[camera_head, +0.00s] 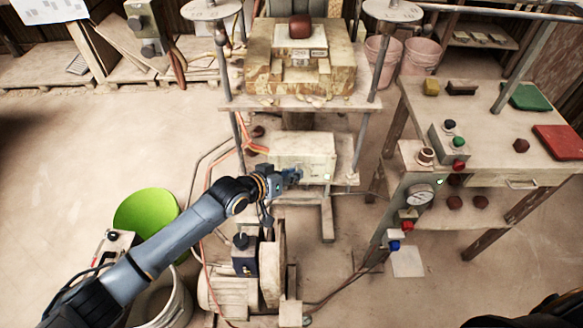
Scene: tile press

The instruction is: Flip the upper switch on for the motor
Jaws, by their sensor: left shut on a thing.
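The motor (228,296) stands on the floor at the bottom centre. A dark box with a black knob (241,241) is mounted on it. My left gripper (291,177) reaches in from the left, above the motor, at the lower left front of a cream box (308,152) under the press. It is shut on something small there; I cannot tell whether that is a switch. The gripper covers that part. My right gripper is out of view.
The press table (235,104) stands behind my gripper. The right table (500,125) carries a gauge (420,194) and red and blue knobs below. A green tub (145,212) and white bucket (165,302) stand left. Cables run beside the motor. The left floor is mostly clear.

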